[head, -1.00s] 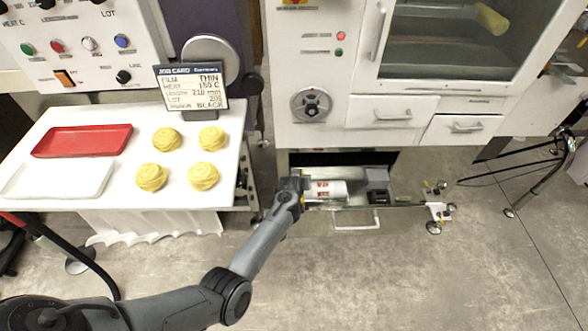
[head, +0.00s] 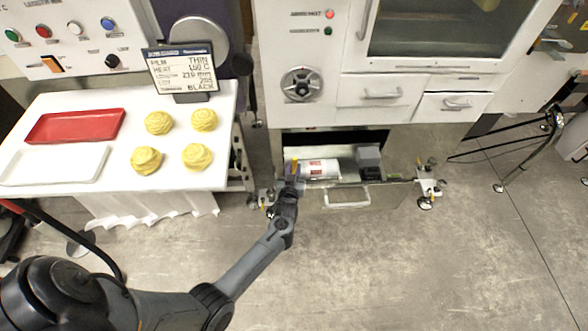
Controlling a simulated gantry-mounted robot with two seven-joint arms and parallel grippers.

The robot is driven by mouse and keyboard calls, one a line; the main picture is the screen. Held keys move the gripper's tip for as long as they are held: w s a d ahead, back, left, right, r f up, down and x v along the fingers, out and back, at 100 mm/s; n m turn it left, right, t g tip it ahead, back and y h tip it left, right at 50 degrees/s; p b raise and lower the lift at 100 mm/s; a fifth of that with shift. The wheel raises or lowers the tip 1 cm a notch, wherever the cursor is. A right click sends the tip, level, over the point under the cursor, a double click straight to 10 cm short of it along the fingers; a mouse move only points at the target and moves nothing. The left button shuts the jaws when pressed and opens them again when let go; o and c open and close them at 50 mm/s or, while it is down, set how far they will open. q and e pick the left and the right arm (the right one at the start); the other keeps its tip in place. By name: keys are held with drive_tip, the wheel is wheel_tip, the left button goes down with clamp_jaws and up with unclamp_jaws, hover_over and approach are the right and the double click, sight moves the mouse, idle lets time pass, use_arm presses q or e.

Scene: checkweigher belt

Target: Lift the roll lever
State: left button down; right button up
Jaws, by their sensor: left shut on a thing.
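A white roll with a red label (head: 318,168) lies in the open low drawer (head: 347,197) under the cabinet. A small yellow piece (head: 295,165), which looks like the roll lever, stands upright at the roll's left end. My left gripper (head: 292,178) is at that piece and appears shut on it; the fingers are small and partly hidden, so the exact contact is unclear. My right gripper is not in view.
A grey block (head: 369,160) sits in the drawer right of the roll. Left is a white table (head: 70,186) with a red tray (head: 75,126), a white tray (head: 55,165), several yellow nests (head: 196,156) and a job card (head: 182,72). The floor in front is clear.

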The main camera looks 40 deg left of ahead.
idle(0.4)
use_arm(q)
drive_tip(key=c, duration=1)
unclamp_jaws()
drive_tip(key=shift+s+d+r+p, duration=0.2)
drive_tip(key=shift+s+d+p, duration=0.2)
drive_tip(key=shift+s, duration=0.15)
drive_tip(key=p+v, duration=0.2)
drive_tip(key=v, duration=0.7)
drive_tip(key=shift+s+p, duration=0.25)
drive_tip(key=shift+p, duration=0.15)
drive_tip(key=shift+d+f, duration=0.1)
